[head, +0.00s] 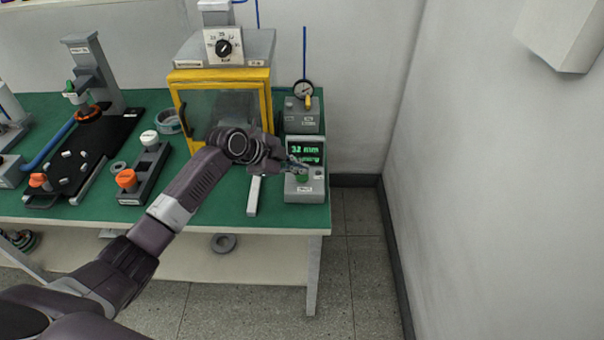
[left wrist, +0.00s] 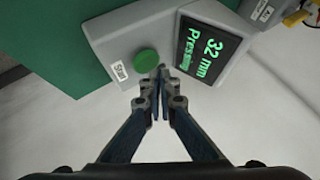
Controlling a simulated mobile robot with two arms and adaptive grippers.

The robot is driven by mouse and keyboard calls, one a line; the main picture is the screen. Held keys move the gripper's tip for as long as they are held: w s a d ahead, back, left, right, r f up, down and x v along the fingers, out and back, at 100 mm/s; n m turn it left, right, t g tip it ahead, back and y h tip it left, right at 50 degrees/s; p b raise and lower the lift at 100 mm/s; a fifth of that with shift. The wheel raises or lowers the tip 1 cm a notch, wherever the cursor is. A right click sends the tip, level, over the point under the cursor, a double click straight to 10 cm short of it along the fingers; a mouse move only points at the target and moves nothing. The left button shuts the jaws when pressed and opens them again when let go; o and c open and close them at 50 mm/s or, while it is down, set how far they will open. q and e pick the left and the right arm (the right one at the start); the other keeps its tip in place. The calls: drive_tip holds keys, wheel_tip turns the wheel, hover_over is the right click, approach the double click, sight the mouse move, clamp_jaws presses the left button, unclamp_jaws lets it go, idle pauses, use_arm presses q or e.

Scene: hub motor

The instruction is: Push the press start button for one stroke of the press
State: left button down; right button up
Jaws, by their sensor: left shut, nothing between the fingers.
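The press control box (head: 317,188) stands at the right end of the green bench, and its screen (head: 307,151) is lit with green text. In the left wrist view the screen (left wrist: 207,50) reads "32 mm Pressing". The round green start button (left wrist: 146,62) sits on the box beside a "Start" label (left wrist: 119,72). My left gripper (head: 298,165) is shut and empty, with its fingertips at the box just over the button area. In the left wrist view the fingertips (left wrist: 160,72) are right beside the button's edge; I cannot tell if they touch it. My right gripper is not in view.
The yellow-framed press (head: 176,77) stands behind my left arm. A gauge box (head: 302,118) with a yellow lever is behind the control box. A grey bar (head: 253,196) lies left of it. A black tray and fixtures fill the bench's left; a wall (head: 480,150) rises at right.

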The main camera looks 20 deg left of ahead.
sight(300, 177)
use_arm(q)
drive_tip(key=shift+r, duration=0.15)
wheel_tip(300, 177, up, 5)
drive_tip(key=p, duration=0.4)
idle(0.5)
idle(0.4)
